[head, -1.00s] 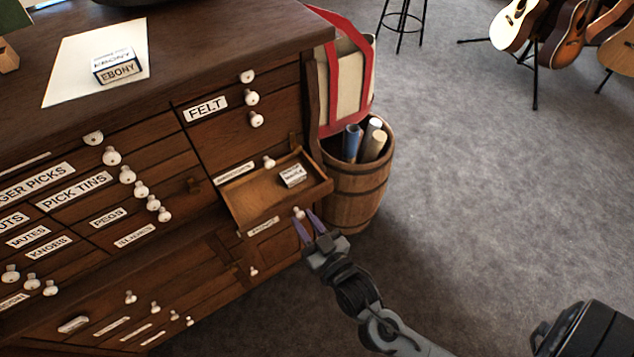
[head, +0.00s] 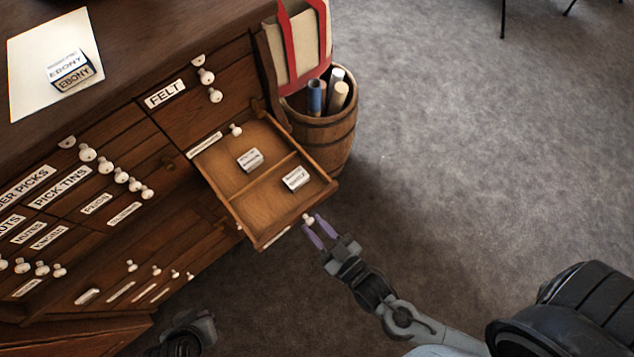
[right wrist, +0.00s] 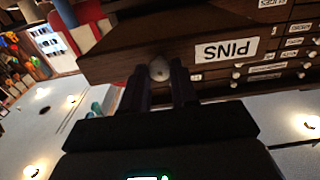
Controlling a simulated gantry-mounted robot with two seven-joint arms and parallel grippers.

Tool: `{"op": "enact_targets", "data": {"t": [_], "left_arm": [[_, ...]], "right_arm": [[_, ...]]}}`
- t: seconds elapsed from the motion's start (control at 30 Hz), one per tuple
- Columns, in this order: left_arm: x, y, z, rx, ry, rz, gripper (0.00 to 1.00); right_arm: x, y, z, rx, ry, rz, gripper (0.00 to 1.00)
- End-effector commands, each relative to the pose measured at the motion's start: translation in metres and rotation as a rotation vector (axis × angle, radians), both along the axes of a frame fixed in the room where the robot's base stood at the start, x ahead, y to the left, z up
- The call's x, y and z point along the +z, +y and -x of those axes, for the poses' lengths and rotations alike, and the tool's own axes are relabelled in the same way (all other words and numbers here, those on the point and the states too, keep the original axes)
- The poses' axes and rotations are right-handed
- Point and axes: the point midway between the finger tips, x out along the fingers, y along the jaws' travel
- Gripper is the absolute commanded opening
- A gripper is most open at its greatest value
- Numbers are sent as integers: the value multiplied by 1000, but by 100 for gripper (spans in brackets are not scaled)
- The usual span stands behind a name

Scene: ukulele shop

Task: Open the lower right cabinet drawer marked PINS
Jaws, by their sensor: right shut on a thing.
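The PINS drawer (head: 252,203) is pulled well out from the lower right of the cabinet in the head view. A divider splits it into two compartments, with one small white labelled box in the rear one (head: 250,159) and another in the front one (head: 296,178). My right gripper (head: 315,229) is shut on the white round knob (head: 308,218) on the drawer front. In the right wrist view, the knob (right wrist: 159,69) sits between the fingers, beside the upside-down PINS label (right wrist: 226,49). No left gripper fingers show.
A wooden barrel (head: 325,140) with rolled tubes and a red-trimmed bag (head: 295,45) stand beside the cabinet. The FELT drawer (head: 166,94) is above, shut.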

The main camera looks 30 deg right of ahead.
Motion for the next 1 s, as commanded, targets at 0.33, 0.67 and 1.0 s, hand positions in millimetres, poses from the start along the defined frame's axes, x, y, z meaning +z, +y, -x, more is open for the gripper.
{"op": "enact_targets", "data": {"t": [0.33, 0.67, 1.0], "left_arm": [[-1, 1, 0, -4, 0, -5, 0], [0, 0, 0, 2, 0, 2, 0], [10, -2, 0, 6, 1, 8, 0]], "right_arm": [[1, 0, -1, 0, -5, -2, 40], [0, 0, 0, 0, -1, 0, 53], [2, -5, 28, 0, 4, 0, 53]]}}
